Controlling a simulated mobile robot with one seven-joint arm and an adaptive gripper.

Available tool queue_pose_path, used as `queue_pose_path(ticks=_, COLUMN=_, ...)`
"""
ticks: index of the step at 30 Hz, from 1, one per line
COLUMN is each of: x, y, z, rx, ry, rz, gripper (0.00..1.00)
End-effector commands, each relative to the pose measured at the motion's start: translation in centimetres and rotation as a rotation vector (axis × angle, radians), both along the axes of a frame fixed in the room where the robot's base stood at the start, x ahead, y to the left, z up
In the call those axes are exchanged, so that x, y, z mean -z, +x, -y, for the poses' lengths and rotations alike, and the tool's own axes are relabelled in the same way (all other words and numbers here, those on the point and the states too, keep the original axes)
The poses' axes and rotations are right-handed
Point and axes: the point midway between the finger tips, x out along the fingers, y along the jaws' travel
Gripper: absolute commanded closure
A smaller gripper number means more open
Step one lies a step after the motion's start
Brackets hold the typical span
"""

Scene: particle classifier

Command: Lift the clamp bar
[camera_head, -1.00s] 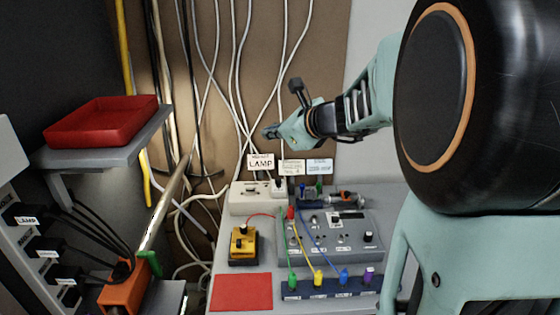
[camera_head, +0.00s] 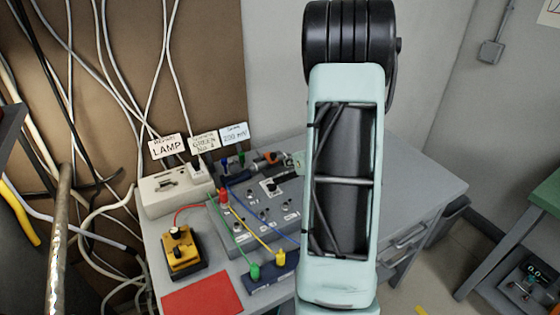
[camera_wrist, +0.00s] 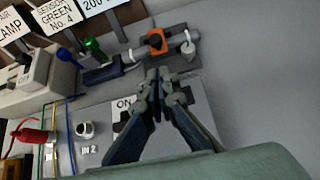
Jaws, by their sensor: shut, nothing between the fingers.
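An orange clamp piece (camera_wrist: 157,40) sits on a grey fixture behind the control panel. It also shows in the head view (camera_head: 268,158), near the panel's back edge. A dark grey bar (camera_wrist: 172,33) runs past the orange piece toward a pale cylinder (camera_wrist: 188,50); I cannot tell for certain which part is the clamp bar. My gripper (camera_wrist: 157,76) is shut and empty, with its fingertips together just short of the orange piece in the wrist view. They appear apart from it; their height is unclear. The gripper hides part of the panel near the ON label (camera_wrist: 124,103).
The grey control panel (camera_head: 228,208) has coloured cables and knobs. Left of it are a lamp box (camera_head: 165,197), a yellow switch box (camera_head: 183,255) and a red mat (camera_head: 203,296). Green and blue plugs (camera_wrist: 95,50) stand close left of the clamp. The bench's right side is bare.

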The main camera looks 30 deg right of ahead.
Motion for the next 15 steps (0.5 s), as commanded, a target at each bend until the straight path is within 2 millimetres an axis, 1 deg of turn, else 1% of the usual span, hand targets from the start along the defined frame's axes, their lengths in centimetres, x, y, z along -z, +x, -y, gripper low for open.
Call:
queue_pose_path(ticks=5, x=1.4, y=1.8, z=-0.1, rx=-0.003, ry=0.001, rz=-0.002, gripper=1.0)
queue_pose_path(ticks=12, x=3.9, y=5.1, z=0.1, rx=-0.004, ry=-0.001, rz=-0.002, gripper=1.0)
queue_pose_path(ticks=15, x=4.7, y=6.2, z=0.1, rx=-0.005, ry=-0.001, rz=-0.001, gripper=1.0)
